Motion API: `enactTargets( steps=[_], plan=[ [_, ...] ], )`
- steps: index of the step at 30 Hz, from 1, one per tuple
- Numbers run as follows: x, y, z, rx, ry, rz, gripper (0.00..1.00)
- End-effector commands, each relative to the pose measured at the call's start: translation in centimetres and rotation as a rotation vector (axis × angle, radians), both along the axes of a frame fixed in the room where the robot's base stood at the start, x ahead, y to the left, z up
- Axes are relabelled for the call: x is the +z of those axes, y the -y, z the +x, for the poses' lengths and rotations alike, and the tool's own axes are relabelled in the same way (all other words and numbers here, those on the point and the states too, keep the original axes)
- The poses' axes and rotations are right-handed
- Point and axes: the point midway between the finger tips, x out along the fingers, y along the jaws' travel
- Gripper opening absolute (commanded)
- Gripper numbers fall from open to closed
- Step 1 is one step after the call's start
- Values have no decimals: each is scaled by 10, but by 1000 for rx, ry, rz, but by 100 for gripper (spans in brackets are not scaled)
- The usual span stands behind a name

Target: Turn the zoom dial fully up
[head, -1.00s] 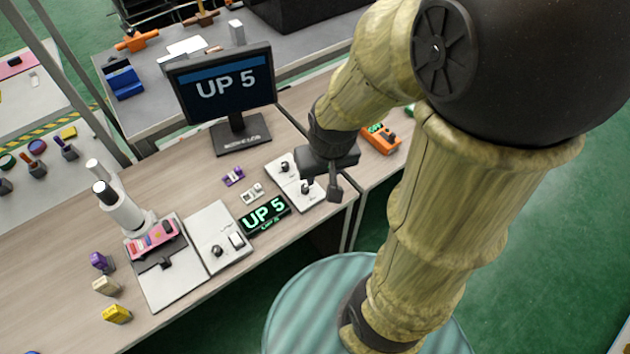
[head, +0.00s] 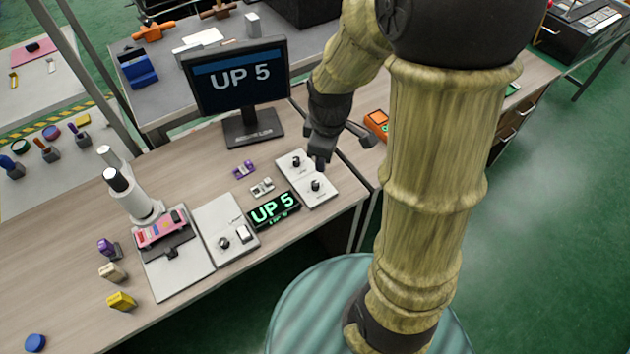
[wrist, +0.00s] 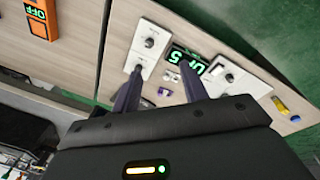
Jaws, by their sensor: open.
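A white panel (head: 322,199) with two small dark dials stands near the table's right front edge. One dial (head: 295,161) is at its far end and the other dial (head: 315,185) nearer the front. Their labels are too small to read, so I cannot tell which is the zoom dial. My gripper (head: 322,158) is above the panel's far end, beside the far dial. In the wrist view my gripper (wrist: 160,67) has its fingers apart, the left fingertip overlapping one dial; contact is unclear. A small green display (head: 273,209) and the monitor (head: 233,80) both read "UP 5".
Another white panel (head: 213,220) with a knob and a switch is left of the display. Small purple (head: 243,169) and grey (head: 262,187) fixtures lie behind the display. A white microscope-like stand (head: 132,195) is further left. An orange box (head: 376,122) sits beyond the gripper.

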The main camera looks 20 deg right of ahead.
Motion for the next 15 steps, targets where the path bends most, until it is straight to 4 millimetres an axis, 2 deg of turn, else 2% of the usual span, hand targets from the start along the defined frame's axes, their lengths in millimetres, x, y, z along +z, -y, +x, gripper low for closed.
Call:
enactTargets(
  steps=[15],
  plan=[
    [-40, 1, 66, 1087, -101, -85, 44]
  ],
)
